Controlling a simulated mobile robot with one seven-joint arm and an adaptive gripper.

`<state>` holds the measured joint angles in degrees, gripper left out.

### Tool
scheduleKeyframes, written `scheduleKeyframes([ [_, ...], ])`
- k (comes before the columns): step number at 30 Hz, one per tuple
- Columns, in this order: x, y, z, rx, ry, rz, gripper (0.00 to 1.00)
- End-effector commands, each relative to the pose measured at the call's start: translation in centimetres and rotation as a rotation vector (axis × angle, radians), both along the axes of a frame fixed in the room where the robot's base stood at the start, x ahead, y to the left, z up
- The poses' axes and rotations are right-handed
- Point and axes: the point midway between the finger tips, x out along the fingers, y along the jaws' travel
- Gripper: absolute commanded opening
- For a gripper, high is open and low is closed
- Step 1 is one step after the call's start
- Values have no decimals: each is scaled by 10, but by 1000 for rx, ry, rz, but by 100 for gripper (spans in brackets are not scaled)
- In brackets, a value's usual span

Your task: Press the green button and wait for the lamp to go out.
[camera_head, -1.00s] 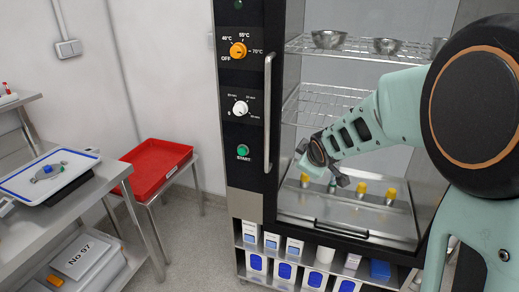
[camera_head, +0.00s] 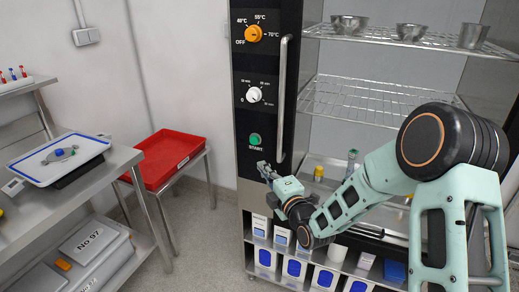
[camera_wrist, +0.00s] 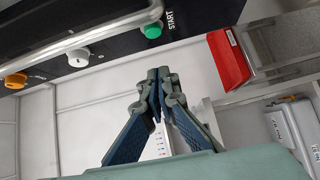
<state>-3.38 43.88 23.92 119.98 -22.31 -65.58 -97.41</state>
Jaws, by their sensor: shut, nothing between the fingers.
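The green START button (camera_head: 255,139) is on the black control panel (camera_head: 264,121), below the white timer knob (camera_head: 254,95) and the orange temperature knob (camera_head: 253,34). The green button also shows in the wrist view (camera_wrist: 152,31), beyond the fingertips. My gripper (camera_head: 263,170) is shut and empty, just below the button in the head view, near the panel's lower end. In the wrist view the closed fingertips (camera_wrist: 158,73) show a gap in the picture to the button; I cannot tell the true distance. No lamp is visible in either current view.
A vertical door handle (camera_head: 282,98) stands right of the button. The open cabinet has wire shelves (camera_head: 375,104) with metal bowls (camera_head: 349,24). A red tray (camera_head: 167,158) and a steel table (camera_head: 100,178) stand at left. Boxes (camera_head: 265,259) fill the shelf below.

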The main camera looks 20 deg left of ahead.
Motion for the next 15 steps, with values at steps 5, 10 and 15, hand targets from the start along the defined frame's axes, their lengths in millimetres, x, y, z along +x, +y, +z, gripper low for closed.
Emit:
scheduleKeyframes([
  [5, -1, 1, 1, 4, -21, -1, 0],
  [10, -1, 1, 1, 3, -20, 0, 0],
  [15, 2, 4, 1, 3, -19, 0, 0],
])
